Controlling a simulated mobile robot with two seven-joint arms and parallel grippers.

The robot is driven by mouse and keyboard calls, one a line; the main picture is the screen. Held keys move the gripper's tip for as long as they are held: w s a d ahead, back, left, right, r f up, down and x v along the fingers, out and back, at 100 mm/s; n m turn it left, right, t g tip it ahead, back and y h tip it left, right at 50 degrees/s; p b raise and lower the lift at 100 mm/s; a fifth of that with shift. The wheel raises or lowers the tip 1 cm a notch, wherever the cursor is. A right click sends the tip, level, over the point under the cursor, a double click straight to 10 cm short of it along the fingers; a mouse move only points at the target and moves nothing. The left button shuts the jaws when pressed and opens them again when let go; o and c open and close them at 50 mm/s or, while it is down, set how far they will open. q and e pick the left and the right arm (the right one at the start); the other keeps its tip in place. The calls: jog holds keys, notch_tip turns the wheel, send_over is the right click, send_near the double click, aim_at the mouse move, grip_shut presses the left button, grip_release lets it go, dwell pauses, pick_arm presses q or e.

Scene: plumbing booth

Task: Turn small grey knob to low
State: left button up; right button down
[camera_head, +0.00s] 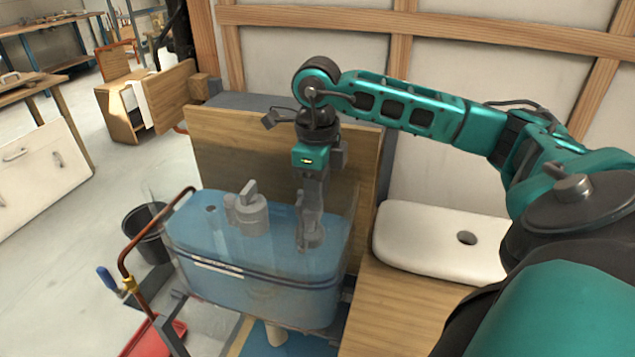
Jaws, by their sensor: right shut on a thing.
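The clear tank (215,262) with blue-tinted walls stands in front of a wooden board. My right gripper (311,228) reaches down into its right part from above. Its fingers are shut on a small grey part, which I take to be the small grey knob (311,240). The fingers cover much of it, so its setting cannot be read. A larger grey valve with an upright tab (249,212) stands to the left in the tank, apart from the gripper. My left gripper is not in view.
A white tank lid (425,238) with a hole lies on the wooden bench to the right. A copper pipe (140,238) with a blue-handled valve runs along the tank's left side. A black bucket (146,245) and red tray (160,338) are on the left.

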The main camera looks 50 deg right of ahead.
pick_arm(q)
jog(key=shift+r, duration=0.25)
pick_arm(e)
jog(key=m, duration=0.4)
jog(key=shift+a+m, duration=0.25)
jog(key=shift+m, duration=0.15)
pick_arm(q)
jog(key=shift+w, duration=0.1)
pick_arm(e)
jog(key=shift+m, duration=0.3)
jog(key=c, duration=1.1)
grip_release()
jog(key=shift+c, duration=0.2)
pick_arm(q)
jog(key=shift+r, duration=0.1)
pick_arm(e)
jog(key=shift+r, duration=0.1)
